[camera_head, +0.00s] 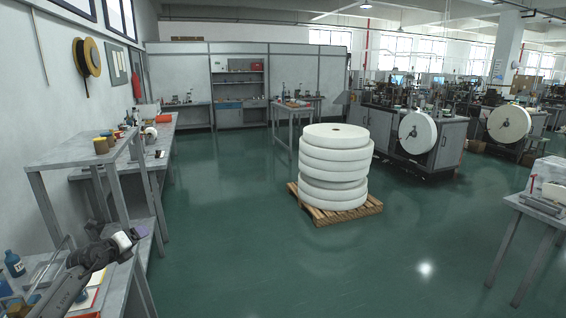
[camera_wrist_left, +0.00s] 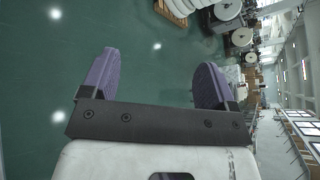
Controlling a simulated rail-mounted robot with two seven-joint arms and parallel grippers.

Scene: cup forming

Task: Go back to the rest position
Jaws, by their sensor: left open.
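My left gripper (camera_wrist_left: 155,85) is open and empty in the left wrist view, its two purple fingers spread wide with green floor behind them. In the head view my left arm comes in at the lower left, and the gripper (camera_head: 138,232) is at the edge of the grey workbench on the left. My right gripper is in neither view.
A grey shelf bench (camera_head: 85,152) with bottles and small items runs along the left wall. A wooden pallet (camera_head: 362,211) with stacked white rolls (camera_head: 335,165) stands mid-floor. A table (camera_head: 530,209) is at right. Green floor (camera_head: 230,240) between is clear.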

